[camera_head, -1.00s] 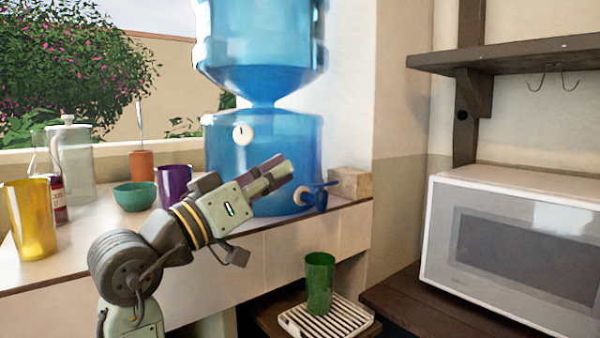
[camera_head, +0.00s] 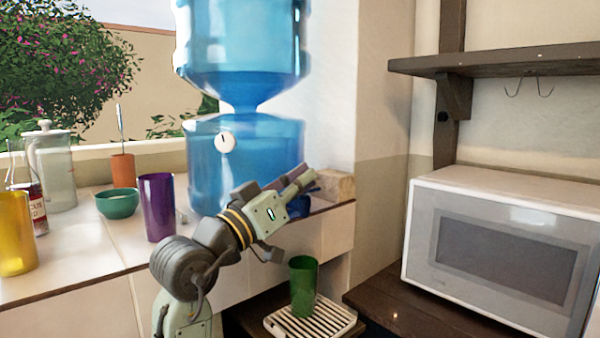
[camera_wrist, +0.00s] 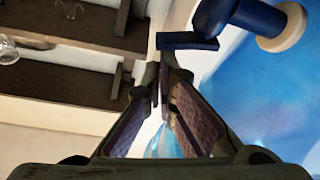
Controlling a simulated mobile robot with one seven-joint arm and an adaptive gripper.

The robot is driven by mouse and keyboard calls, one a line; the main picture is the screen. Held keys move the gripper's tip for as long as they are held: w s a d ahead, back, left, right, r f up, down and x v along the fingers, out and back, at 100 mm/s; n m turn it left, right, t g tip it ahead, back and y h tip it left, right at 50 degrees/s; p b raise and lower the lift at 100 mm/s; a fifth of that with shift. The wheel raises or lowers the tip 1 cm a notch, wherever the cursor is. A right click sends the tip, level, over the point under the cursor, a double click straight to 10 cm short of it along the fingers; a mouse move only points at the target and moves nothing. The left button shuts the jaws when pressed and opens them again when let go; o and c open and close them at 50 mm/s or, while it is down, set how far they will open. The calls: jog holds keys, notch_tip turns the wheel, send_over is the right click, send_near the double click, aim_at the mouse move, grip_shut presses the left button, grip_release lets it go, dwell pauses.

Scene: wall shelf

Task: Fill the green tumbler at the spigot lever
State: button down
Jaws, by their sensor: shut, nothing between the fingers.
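The green tumbler (camera_head: 303,287) stands upright on a white slatted drip tray (camera_head: 283,322), below the counter edge. The blue water dispenser (camera_head: 205,165) stands on the counter. Its dark blue spigot (camera_head: 298,207) is mostly hidden behind my gripper (camera_head: 305,177) in the head view. In the wrist view the spigot lever (camera_wrist: 188,41) lies just beyond the fingertips of my gripper (camera_wrist: 163,66). The fingers are closed together and hold nothing. I cannot tell whether they touch the lever.
A purple tumbler (camera_head: 157,208), a teal bowl (camera_head: 117,204) and a yellow tumbler (camera_head: 14,235) stand on the counter at left. A microwave (camera_head: 505,250) fills the lower right, under a dark shelf (camera_head: 520,60).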

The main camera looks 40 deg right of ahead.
jog(key=shift+s+f+m+g+b, duration=0.25)
jog(key=shift+m+g+b, duration=0.15)
jog(key=shift+m+b, duration=0.55)
jog(key=shift+s+f+m+g+b, duration=0.3)
jog(key=shift+f+m+g+b, duration=0.3)
jog(key=shift+m+b, duration=0.6)
jog(key=shift+f, duration=0.1)
dwell(3.7)
